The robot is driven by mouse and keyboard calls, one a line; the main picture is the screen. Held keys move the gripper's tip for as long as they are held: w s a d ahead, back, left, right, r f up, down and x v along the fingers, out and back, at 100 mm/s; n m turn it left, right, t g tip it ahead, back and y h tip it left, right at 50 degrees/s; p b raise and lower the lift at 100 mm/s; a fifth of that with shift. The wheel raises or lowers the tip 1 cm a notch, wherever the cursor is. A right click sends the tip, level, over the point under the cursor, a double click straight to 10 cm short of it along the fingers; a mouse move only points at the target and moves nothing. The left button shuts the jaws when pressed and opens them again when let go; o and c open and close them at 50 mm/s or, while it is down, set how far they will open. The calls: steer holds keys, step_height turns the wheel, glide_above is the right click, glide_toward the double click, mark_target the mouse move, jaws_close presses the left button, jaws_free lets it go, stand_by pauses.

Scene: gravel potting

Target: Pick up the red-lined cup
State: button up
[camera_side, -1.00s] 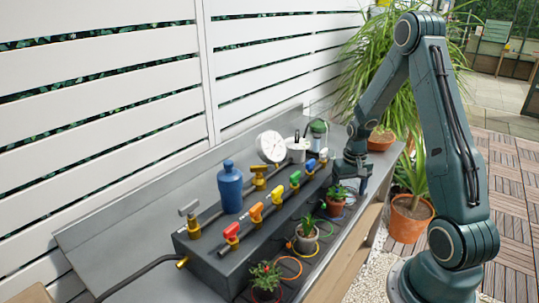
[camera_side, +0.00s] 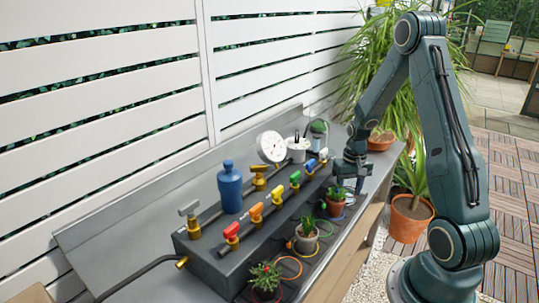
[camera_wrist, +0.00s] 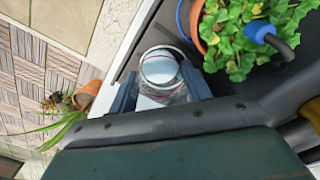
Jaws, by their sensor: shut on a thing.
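The red-lined cup (camera_wrist: 160,72) is clear, with a thin reddish line around its rim. In the wrist view I look down into it, between the two fingers of my gripper (camera_wrist: 161,92). The fingers are shut on its sides. In the side view my gripper (camera_side: 352,182) is low over the right end of the grey bench, behind a small potted plant. I cannot make out the cup in that view.
A leafy plant in a terracotta pot (camera_side: 336,208) stands close beside my gripper; its leaves (camera_wrist: 245,35) show in the wrist view. A grey manifold block (camera_side: 225,262) with coloured valves, a blue bottle (camera_side: 230,188) and a white dial (camera_side: 271,147) stand to the left.

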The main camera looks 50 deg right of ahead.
steer(key=shift+r, duration=0.1)
step_height(320, 180, up, 20)
stand_by(0.7)
stand_by(0.5)
